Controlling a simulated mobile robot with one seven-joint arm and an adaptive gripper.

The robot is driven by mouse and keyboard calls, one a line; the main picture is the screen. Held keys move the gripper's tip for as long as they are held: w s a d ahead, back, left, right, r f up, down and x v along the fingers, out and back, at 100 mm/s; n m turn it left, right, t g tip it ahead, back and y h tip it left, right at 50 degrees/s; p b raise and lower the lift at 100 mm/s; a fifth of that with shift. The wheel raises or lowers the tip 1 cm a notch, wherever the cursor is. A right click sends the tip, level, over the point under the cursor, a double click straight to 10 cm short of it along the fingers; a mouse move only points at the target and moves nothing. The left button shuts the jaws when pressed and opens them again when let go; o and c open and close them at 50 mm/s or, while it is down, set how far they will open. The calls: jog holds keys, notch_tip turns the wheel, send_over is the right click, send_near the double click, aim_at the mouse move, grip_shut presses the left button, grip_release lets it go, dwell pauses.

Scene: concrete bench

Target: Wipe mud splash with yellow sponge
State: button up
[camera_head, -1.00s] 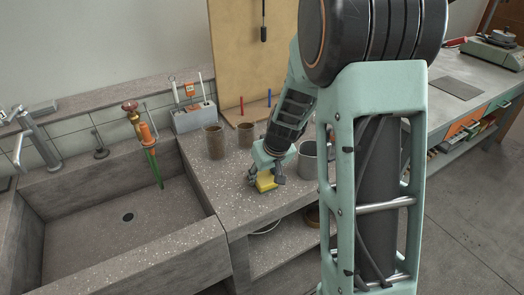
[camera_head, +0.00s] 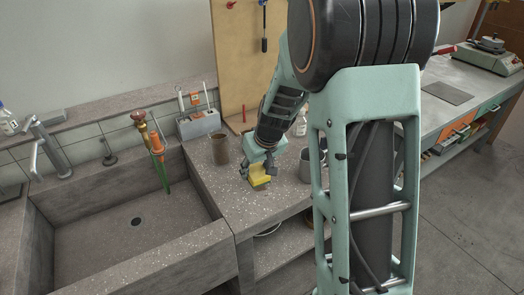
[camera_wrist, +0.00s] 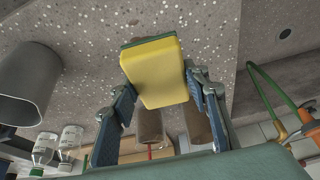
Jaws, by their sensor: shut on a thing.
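A yellow sponge (camera_head: 259,175) with a green scouring face is held in my gripper (camera_head: 257,171), over the speckled concrete bench right of the sink. In the wrist view the sponge (camera_wrist: 153,75) sits between the two fingers of my gripper (camera_wrist: 160,92), its green edge facing away. Whether the sponge touches the bench surface is not clear.
A brown cup (camera_head: 220,151) stands behind the gripper, and a grey mug (camera_head: 305,165) stands close on its right. A grey holder (camera_head: 199,124) is at the back. The sink (camera_head: 130,240) opens on the left. Bare bench lies in front (camera_head: 240,212).

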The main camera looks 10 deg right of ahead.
notch_tip(320, 180, up, 2)
jog(key=shift+p, duration=0.4)
jog(key=shift+f, duration=0.1)
